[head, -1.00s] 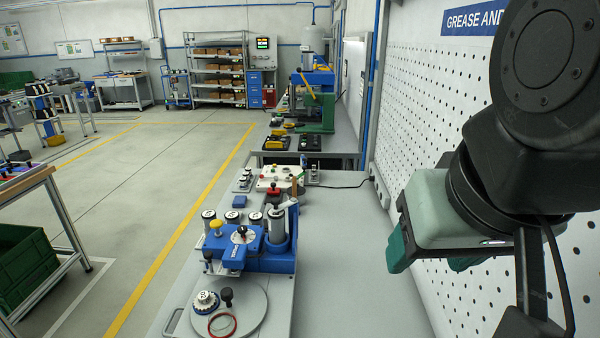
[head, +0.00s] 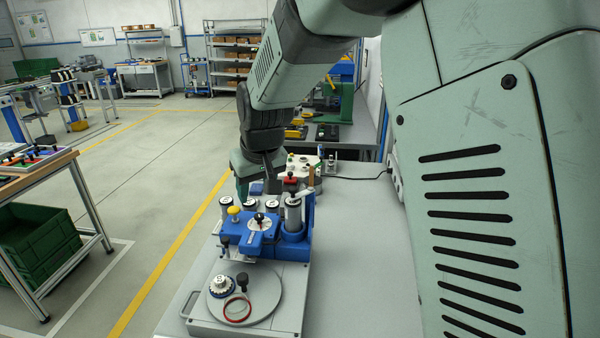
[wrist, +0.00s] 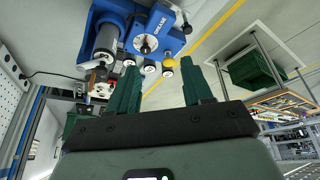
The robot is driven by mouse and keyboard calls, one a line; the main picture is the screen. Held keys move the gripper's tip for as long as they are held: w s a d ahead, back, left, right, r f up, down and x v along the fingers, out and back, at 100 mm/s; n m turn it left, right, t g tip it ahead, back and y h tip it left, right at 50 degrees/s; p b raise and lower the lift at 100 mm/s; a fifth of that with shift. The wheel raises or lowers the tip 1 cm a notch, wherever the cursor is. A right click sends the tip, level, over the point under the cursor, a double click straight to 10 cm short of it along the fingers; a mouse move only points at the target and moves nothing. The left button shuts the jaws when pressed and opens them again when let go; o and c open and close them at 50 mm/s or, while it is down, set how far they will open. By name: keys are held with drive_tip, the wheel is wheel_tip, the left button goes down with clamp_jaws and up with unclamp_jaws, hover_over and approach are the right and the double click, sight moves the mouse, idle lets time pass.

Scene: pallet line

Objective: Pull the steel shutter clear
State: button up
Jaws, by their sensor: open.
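A thin steel plate with a small black knob (head: 225,244), which looks like the shutter, sits low on the left side of the blue grease fixture (head: 292,248). My gripper (head: 243,190) hangs in the air over the far side of the fixture, apart from the plate. In the wrist view its two green fingers (wrist: 160,80) are spread with nothing between them.
White-topped round pots (head: 226,202) and a yellow knob (head: 234,211) stand along the fixture. A grey round turntable (head: 222,306) with a dial and a red ring (head: 237,310) lies at the near end. The grey bench right of the fixture is clear (head: 365,250).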

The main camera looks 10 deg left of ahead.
drive_tip(key=n, duration=0.1)
approach(225, 238)
drive_tip(key=shift+g+y, duration=0.3)
drive_tip(key=x, duration=0.8)
drive_tip(key=shift+w+d, duration=0.2)
drive_tip(key=shift+d, duration=0.1)
clamp_jaws()
drive_tip(key=shift+a, duration=0.1)
